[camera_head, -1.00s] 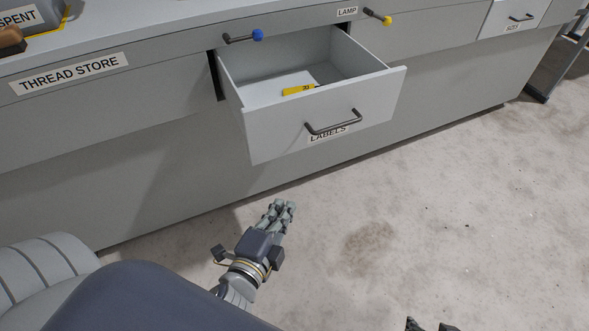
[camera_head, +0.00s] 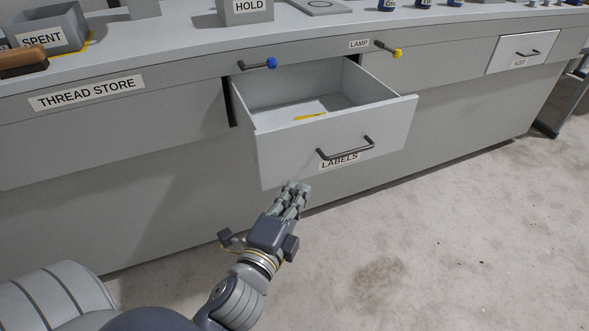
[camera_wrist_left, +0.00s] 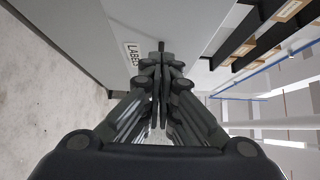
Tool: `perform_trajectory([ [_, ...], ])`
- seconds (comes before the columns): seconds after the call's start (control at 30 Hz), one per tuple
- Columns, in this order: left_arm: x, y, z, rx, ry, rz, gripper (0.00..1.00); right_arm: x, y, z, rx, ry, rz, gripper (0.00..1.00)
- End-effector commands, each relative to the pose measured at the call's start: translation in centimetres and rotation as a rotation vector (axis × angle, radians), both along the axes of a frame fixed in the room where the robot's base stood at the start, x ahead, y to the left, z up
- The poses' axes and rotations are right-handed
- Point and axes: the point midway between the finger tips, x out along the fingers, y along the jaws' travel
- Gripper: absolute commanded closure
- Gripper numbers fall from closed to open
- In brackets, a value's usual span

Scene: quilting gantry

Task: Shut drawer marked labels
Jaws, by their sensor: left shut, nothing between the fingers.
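The drawer marked LABELS (camera_head: 290,157) stands pulled open from the grey counter, with its label under a dark bar handle (camera_head: 346,149). A yellow item (camera_head: 309,117) lies inside on a pale sheet. My left gripper (camera_head: 299,187) is shut and empty, in front of the lower part of the drawer front, left of the handle. In the left wrist view the shut fingers (camera_wrist_left: 160,65) point toward the drawer front, and part of the LABELS label (camera_wrist_left: 132,54) shows beside them. I cannot tell whether they touch the front. My right gripper is not in view.
A blue-ended lever (camera_head: 271,63) and a yellow-ended lever (camera_head: 397,53) stick out above the drawer. A SPENT bin (camera_head: 62,36), a brush (camera_head: 22,62) and a HOLD box (camera_head: 246,14) stand on the counter. The floor (camera_head: 450,230) at right is clear.

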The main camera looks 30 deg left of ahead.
Motion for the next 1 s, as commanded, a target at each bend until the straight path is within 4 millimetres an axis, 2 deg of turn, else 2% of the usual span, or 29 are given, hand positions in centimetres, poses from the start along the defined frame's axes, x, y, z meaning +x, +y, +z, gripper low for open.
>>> perform_trajectory([
  [0.27,3.9,0.5,0.1,0.002,-0.003,0.000,1.00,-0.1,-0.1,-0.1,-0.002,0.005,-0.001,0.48],
  [0.43,5.3,2.5,0.0,0.004,-0.001,0.000,1.00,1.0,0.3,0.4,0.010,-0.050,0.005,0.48],
  [0.63,6.0,3.5,0.0,0.002,0.000,0.000,1.00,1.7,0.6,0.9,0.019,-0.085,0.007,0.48],
  [1.0,6.1,3.6,0.0,0.000,0.001,0.000,1.00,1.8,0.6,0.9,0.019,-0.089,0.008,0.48],
])
